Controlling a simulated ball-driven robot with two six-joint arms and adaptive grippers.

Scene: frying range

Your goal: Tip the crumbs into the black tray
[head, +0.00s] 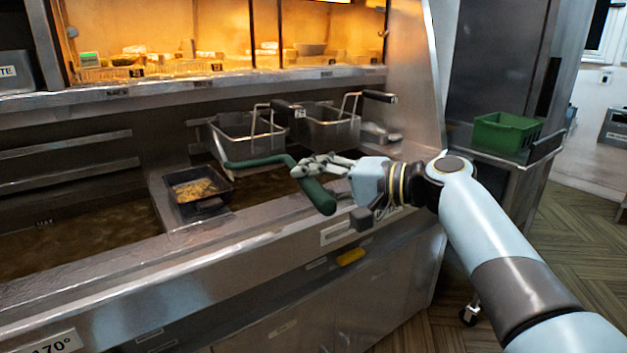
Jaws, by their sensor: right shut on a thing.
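The black tray (211,207) sits on the left part of the fryer's front, with yellow-brown crumbs (193,190) in it. My right gripper (303,170) is shut on a green handle (258,161), to the right of the tray and above the fryer's front ledge. I cannot clearly tell what tool head the handle carries. My left gripper is not in view.
Two wire fry baskets (240,146) with dark handles hang behind the gripper. Dark oil (90,236) fills the vat at left. A lit food shelf (180,70) runs along the back. A green crate (506,134) stands on a cart at right.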

